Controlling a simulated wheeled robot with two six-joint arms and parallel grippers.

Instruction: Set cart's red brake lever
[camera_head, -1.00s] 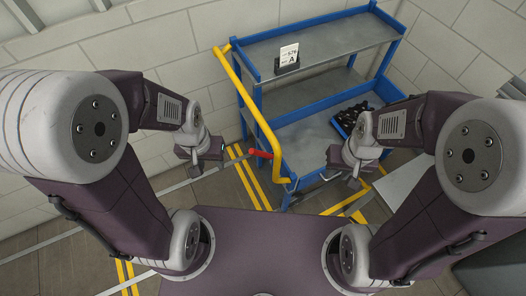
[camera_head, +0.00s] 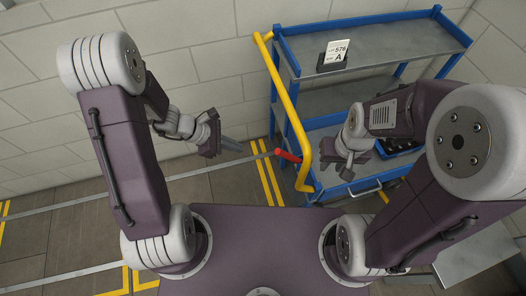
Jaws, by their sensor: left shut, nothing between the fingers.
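The red brake lever (camera_head: 288,156) sticks out to the left from the cart, beside the lower part of its yellow handle rail (camera_head: 286,105). The blue-framed cart (camera_head: 375,22) stands against the wall. My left gripper (camera_head: 235,146) is to the left of the lever, its fingers shut and pointing right towards it. A gap shows between fingertips and lever, and nothing is held. My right gripper (camera_head: 346,174) is in front of the cart's lower shelf, right of the yellow rail. Its fingers are too small to read.
A sign card (camera_head: 336,52) stands on the cart's top shelf. A dark tray (camera_head: 388,150) on the lower shelf is partly hidden by my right arm. The floor left of the cart is clear, with yellow lines (camera_head: 266,172).

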